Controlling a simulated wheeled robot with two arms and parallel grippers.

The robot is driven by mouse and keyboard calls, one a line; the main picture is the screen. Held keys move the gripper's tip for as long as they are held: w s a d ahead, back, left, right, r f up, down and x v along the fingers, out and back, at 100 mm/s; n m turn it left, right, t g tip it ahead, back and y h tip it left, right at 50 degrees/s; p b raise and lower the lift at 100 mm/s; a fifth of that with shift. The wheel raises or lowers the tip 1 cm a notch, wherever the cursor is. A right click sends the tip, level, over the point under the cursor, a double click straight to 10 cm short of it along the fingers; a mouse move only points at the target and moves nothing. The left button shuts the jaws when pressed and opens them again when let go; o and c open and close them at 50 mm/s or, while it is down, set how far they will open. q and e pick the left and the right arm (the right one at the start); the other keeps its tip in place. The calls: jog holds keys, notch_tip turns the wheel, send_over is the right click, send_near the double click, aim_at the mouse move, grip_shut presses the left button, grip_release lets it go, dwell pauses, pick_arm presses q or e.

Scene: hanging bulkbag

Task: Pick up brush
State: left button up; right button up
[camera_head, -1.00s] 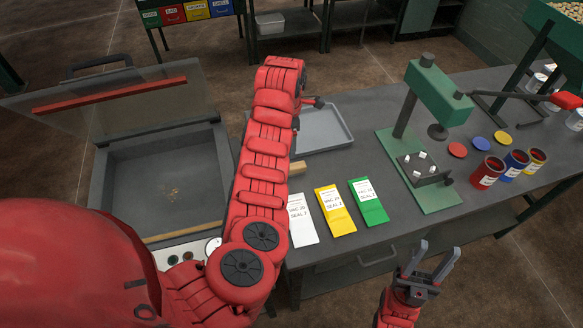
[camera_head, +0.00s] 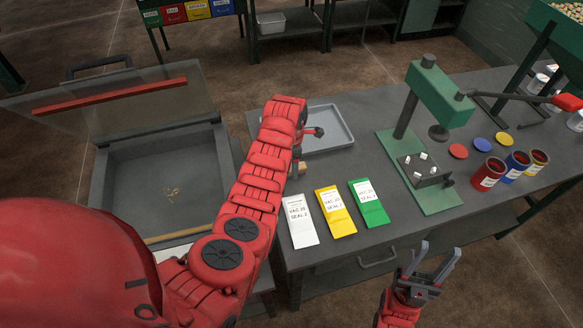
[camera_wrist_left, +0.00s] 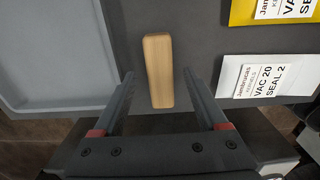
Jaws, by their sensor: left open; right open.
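The brush shows as a plain wooden block (camera_wrist_left: 158,70) on the dark bench in the left wrist view; no bristles are visible. In the head view only a small bit of it (camera_head: 297,173) shows beside my left arm. My left gripper (camera_wrist_left: 159,78) is open and empty, its two fingers either side of the brush in the picture, with gaps on both sides. I cannot tell how high the fingertips are above the bench. In the head view the left gripper is mostly hidden by its arm. My right gripper (camera_head: 431,262) is open and empty in front of the bench.
A grey tray (camera_head: 343,117) lies behind the brush. White (camera_head: 299,222), yellow (camera_head: 336,213) and green (camera_head: 370,205) packets lie to its right. A green press (camera_head: 425,140) and several coloured cans stand further right. An open-lidded machine (camera_head: 97,178) stands left.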

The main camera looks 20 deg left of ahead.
pick_arm(q)
jog(key=shift+f, duration=0.9)
grip_shut()
